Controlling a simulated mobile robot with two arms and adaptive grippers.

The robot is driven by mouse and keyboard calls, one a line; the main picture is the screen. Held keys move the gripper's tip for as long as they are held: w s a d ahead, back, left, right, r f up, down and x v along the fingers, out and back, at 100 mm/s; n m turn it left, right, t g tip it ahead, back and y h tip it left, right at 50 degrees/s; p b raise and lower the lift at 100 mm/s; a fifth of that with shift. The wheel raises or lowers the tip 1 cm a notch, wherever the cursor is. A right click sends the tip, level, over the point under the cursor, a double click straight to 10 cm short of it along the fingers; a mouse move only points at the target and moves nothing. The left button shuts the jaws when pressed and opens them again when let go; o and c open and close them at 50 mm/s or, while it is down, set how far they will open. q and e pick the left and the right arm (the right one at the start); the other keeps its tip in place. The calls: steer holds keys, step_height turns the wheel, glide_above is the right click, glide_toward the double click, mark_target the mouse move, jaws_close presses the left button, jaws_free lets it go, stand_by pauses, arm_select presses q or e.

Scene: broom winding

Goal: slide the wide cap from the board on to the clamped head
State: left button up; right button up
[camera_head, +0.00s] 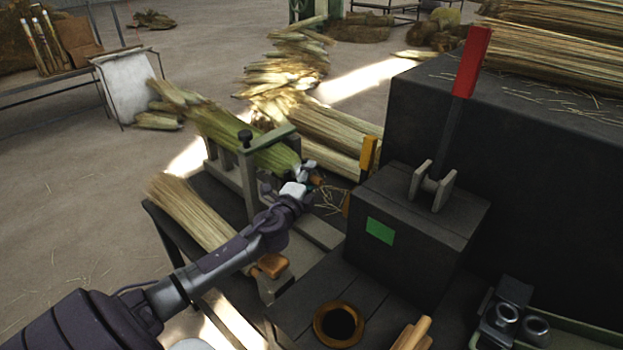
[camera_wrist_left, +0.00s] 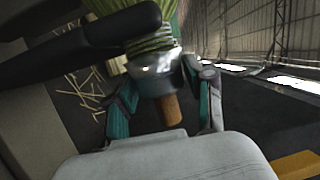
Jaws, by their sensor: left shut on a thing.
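The clamped head is a bundle of green-yellow straw (camera_head: 225,135) held in a grey-green clamp (camera_head: 247,180) with a black knob. Its bound end (camera_wrist_left: 150,38) shows at the top of the left wrist view. My left gripper (camera_head: 308,177) is at the near right end of this head. In the wrist view the left gripper (camera_wrist_left: 168,92) is shut on a shiny metal cap (camera_wrist_left: 153,72), with a finger on each side. The cap meets the bound straw; how far it overlaps is unclear. A brown wooden stub (camera_wrist_left: 172,110) sticks out of the cap. My right gripper is out of view.
A dark box (camera_head: 410,225) with a green patch and a red-handled lever (camera_head: 473,65) stands right of the head. Two metal cylinders (camera_head: 507,314) sit in a tray at lower right. A brown ring (camera_head: 339,324) and another straw bundle (camera_head: 190,210) lie nearer.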

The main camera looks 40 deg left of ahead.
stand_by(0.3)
arm_select(q)
steer(key=o, duration=0.9)
steer(key=shift+s, duration=0.1)
steer(key=v, duration=1.1)
steer(key=shift+s+d, duration=0.1)
steer(key=shift+s, duration=0.3)
